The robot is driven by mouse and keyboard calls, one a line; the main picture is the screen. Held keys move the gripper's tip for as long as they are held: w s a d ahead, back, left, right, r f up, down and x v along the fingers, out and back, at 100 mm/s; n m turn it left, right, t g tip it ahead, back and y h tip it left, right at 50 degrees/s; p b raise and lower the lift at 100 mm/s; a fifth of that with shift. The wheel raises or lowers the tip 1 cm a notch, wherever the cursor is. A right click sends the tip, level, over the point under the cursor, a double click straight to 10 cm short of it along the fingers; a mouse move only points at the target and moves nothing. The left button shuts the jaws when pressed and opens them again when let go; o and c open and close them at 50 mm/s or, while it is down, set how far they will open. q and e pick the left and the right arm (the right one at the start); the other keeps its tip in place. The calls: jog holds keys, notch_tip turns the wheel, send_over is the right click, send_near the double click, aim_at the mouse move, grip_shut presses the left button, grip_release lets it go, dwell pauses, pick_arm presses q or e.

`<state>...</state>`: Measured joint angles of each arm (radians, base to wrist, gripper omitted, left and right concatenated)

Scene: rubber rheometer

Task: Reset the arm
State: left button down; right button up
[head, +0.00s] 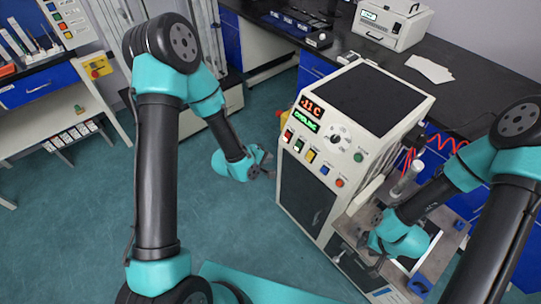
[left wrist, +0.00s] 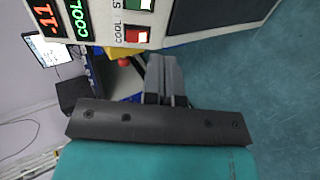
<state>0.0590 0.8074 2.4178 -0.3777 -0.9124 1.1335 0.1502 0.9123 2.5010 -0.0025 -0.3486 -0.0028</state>
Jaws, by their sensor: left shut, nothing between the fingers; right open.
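My left gripper (head: 264,160) is shut and empty in the air, just left of the front of the white cooling unit (head: 352,148). Its closed fingers (left wrist: 165,75) also show in the left wrist view, with the unit's panel (left wrist: 215,20) beyond them. The unit's display (head: 309,114) shows red digits and the green word "COOLING". A row of coloured buttons (head: 311,157) lies below it. My right gripper (head: 374,258) is open over the metal machine bench (head: 353,222) at the unit's right side. Its fingers are partly hidden by the wrist.
A black counter (head: 440,97) behind holds a white box instrument (head: 392,22) and paper sheets (head: 429,68). A metal cylinder (head: 405,180) stands near my right arm. A red coiled hose (head: 446,139) hangs behind it. The green floor (head: 90,215) at left is clear.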

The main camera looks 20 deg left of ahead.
pick_arm(q)
jog(key=shift+f, duration=0.1)
dwell(0.3)
jog(key=s+a+f+m+g+y, duration=0.1)
jog(key=s+f+m+g, duration=0.3)
jog(key=s, duration=0.5)
jog(key=s+a+f+m+g+y, duration=0.1)
jog(key=s+a+f+m+g, duration=0.2)
jog(key=s+f, duration=0.4)
jog(key=s+m+g, duration=0.1)
jog(key=s+m, duration=0.1)
jog(key=shift+s+g, duration=0.3)
jog(key=shift+s, duration=0.05)
